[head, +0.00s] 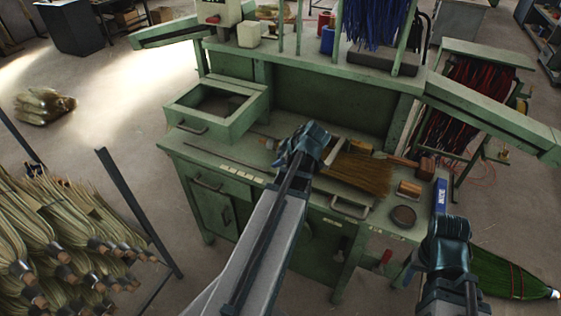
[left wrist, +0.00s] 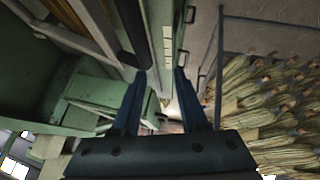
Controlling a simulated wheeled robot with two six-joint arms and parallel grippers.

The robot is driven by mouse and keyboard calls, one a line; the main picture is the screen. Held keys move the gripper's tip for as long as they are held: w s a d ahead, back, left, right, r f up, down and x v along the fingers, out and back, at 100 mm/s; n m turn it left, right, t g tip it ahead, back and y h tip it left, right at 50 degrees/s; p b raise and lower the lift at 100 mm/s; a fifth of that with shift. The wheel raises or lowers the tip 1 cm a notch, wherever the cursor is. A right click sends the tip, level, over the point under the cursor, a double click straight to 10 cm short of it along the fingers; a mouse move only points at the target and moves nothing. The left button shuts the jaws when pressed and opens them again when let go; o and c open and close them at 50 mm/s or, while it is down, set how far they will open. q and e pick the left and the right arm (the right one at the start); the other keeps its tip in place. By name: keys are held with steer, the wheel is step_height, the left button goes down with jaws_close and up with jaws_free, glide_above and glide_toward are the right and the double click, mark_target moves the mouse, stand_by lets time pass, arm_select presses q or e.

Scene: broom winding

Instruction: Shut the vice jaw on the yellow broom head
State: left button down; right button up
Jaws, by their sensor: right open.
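The yellow-brown broom head (head: 360,173) lies on the green workbench (head: 232,158), its bristles fanned toward the bench's front edge. A pale wooden strip (head: 333,151) shows at its left end; I cannot tell whether it is part of the vice jaw. My left gripper (head: 290,150) is over the bench, just left of the broom head, hiding part of that area. In the left wrist view its two fingers (left wrist: 160,92) are apart with nothing between them. My right gripper (head: 446,240) is open at the bench's right front corner, apart from the broom head; its fingertips are hard to make out.
A mallet (head: 412,163), a wooden block (head: 409,188) and a round dark dish (head: 403,216) lie right of the broom head. An open green drawer box (head: 214,108) stands at the bench's left. Bundled straw (head: 75,235) fills a rack at left.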

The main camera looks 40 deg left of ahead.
arm_select(q)
step_height(320, 180, down, 9)
steer(key=b, duration=0.5)
steer(key=shift+s+b, duration=0.2)
steer(key=shift+b, duration=0.15)
arm_select(e)
step_height(320, 180, down, 8)
steer(key=shift+w+a, duration=0.35)
steer(key=shift+a, duration=0.05)
arm_select(q)
steer(key=shift+r, duration=0.1)
arm_select(e)
steer(key=shift+r, duration=0.1)
